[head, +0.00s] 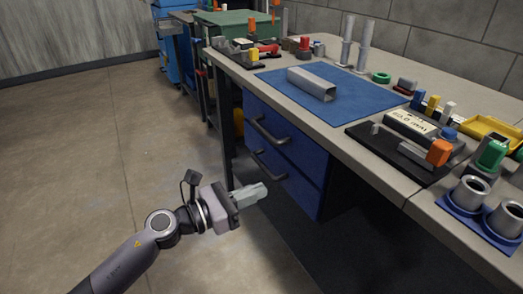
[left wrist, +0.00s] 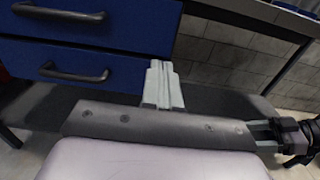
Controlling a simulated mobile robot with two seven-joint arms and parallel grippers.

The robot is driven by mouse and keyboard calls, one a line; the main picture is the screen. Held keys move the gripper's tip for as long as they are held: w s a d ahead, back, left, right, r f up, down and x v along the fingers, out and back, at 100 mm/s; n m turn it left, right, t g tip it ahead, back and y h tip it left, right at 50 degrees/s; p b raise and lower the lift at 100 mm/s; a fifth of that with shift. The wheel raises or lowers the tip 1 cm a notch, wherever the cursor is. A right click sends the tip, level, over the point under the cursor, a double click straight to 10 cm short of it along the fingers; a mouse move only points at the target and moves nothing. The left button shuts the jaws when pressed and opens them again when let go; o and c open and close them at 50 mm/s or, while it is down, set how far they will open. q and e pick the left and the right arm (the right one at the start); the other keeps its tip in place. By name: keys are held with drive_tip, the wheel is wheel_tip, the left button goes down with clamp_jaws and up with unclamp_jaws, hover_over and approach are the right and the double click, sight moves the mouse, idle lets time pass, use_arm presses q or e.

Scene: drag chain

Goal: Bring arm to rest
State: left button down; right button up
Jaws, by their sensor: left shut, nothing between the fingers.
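My left arm reaches in from the lower left of the head view. Its gripper (head: 260,189) is shut and empty, in front of the blue drawers and below the tabletop. The fingers lie together in the left wrist view (left wrist: 163,84), pointing toward the lower drawer area. They appear apart from the drawer fronts. My right gripper is not in the head view; a dark jointed part at the right edge of the left wrist view cannot be identified for sure.
The workbench (head: 345,136) carries a blue mat (head: 350,99) with a grey channel piece (head: 311,84). Blue drawers (head: 284,155) with dark handles hang below. Tools, a black tray (head: 401,153) and metal cups (head: 470,191) crowd the right side. The floor (head: 90,150) at left is open.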

use_arm(q)
drive_tip(key=s+a+f+m+y, duration=0.65)
drive_tip(key=s+f+m, duration=0.4)
drive_tip(key=m, duration=0.25)
drive_tip(key=s+a+f+m+y, duration=0.65)
drive_tip(key=s+f+m, duration=0.25)
drive_tip(key=s+m, duration=0.4)
wheel_tip(320, 180, up, 13)
drive_tip(key=w+a+m+p, duration=0.1)
drive_tip(key=a+p, duration=0.1)
drive_tip(key=p, duration=1.3)
drive_tip(key=shift+w+f, duration=0.15)
